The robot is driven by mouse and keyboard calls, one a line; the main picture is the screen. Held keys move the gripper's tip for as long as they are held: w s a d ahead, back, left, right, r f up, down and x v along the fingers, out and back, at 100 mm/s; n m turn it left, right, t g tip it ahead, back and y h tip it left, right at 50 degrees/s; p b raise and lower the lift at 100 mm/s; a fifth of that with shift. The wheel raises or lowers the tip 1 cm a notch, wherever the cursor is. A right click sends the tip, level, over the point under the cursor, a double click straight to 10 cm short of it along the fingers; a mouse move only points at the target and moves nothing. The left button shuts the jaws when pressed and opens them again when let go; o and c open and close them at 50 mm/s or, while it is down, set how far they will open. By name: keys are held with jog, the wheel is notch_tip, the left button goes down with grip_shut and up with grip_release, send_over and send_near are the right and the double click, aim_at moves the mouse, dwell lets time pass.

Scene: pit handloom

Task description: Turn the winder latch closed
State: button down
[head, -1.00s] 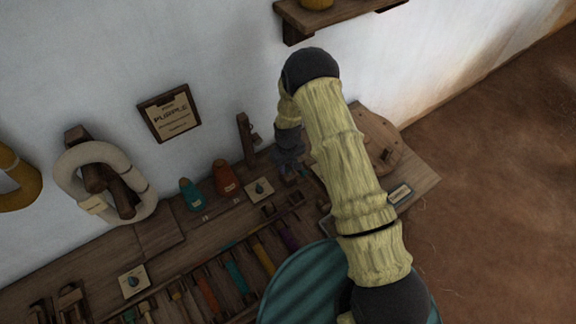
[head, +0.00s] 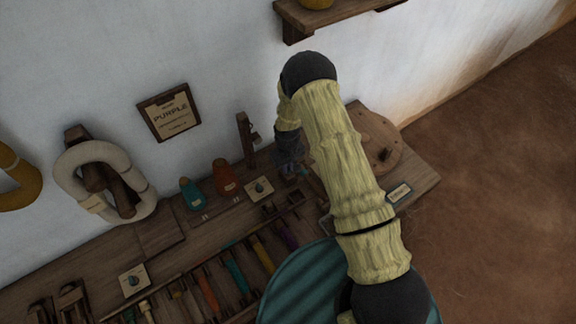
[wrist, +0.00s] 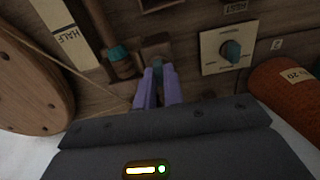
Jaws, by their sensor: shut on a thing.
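In the wrist view, my gripper (wrist: 158,76) has two purple fingers, shut on the winder latch (wrist: 157,48), a small brown wooden piece on the plank top. The fingers cover most of the gripped part, so the latch's exact angle cannot be told. In the head view, my gripper (head: 291,162) is small and dark at the back of the bench, partly behind my arm. The latch cannot be made out there. The round wooden winder disc (head: 372,138) is to the right of it, and its edge also shows at the left of the wrist view (wrist: 28,88).
A teal-topped peg (wrist: 119,60) is close left of the fingers. A dial plate (wrist: 228,50) and an orange cone (wrist: 285,92) are to the right. Teal and orange cones (head: 191,194) stand along the bench (head: 160,236). A wooden post (head: 247,140) rises near my gripper.

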jog(key=shift+m, duration=0.3)
jog(key=m+b, duration=0.2)
jog(key=m, duration=0.1)
jog(key=shift+m, duration=0.3)
jog(key=m+b, duration=0.1)
jog(key=m, duration=0.3)
jog(key=shift+m, duration=0.3)
jog(key=m, duration=0.8)
jog(key=shift+w+r+m, duration=0.1)
jog(key=shift+m, duration=0.3)
jog(key=c, duration=1.5)
grip_release()
